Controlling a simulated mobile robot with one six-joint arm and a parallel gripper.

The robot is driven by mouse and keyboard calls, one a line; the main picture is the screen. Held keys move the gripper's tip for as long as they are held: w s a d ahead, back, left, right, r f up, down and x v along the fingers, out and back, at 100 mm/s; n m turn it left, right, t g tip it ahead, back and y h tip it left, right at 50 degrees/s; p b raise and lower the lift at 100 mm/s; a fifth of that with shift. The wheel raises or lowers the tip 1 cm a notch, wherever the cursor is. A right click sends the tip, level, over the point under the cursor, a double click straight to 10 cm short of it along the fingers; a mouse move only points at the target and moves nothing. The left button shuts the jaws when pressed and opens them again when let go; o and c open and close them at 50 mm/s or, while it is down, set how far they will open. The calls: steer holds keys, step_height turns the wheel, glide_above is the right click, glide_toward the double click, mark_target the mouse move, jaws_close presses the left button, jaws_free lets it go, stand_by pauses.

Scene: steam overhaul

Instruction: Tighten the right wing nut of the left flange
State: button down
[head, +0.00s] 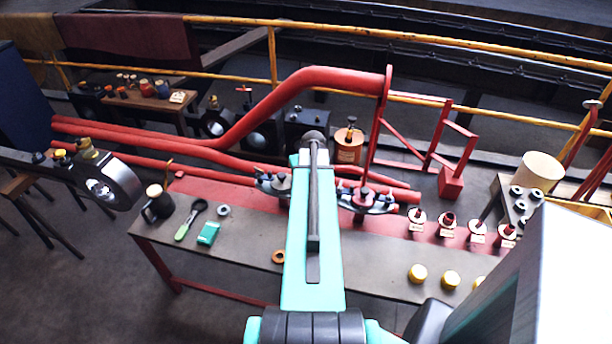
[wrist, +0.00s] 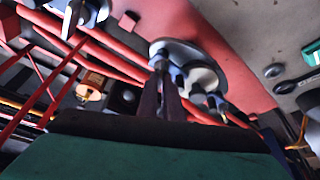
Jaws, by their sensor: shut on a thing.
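The left flange (head: 268,184) is a grey pair of discs on a red pipe over the bench. My arm covers its right side in the head view. In the wrist view the left flange (wrist: 205,78) is close, with dark wing nuts on it. My gripper (wrist: 163,75) has its dark fingers together at the flange's edge nearer the other flange, shut on the right wing nut (wrist: 160,62), which is mostly hidden. My fingertips are hidden in the head view. The right flange (head: 366,200) also shows in the wrist view (wrist: 90,10).
The bench (head: 190,215) holds a green box (head: 208,233), a magnifier-like tool (head: 190,220), a dark mug (head: 158,205) and an orange ring (head: 279,257). Labelled red fittings (head: 447,222) and yellow caps (head: 417,273) stand at right. A large red pipe (head: 290,90) rises behind.

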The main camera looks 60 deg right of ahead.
steer(key=shift+w+a+m+g+h+b, duration=0.1)
steer(key=shift+a+m+g+h+b, duration=0.2)
steer(key=shift+m, duration=0.7)
steer(key=shift+w+d+m+g+h+b, duration=0.1)
steer(key=shift+m+g+b, duration=0.3)
steer(key=shift+m, duration=0.6)
steer(key=shift+w+a+m+g+h+b, duration=0.1)
steer(key=shift+a+m+g+h+b, duration=0.2)
steer(key=shift+m, duration=0.7)
steer(key=shift+d, duration=0.1)
steer(key=c, duration=1.9)
jaws_free()
steer(key=shift+s+d, duration=0.1)
steer(key=shift+r, duration=0.1)
steer(key=shift+b+v, duration=1)
steer(key=shift+v, duration=5.8)
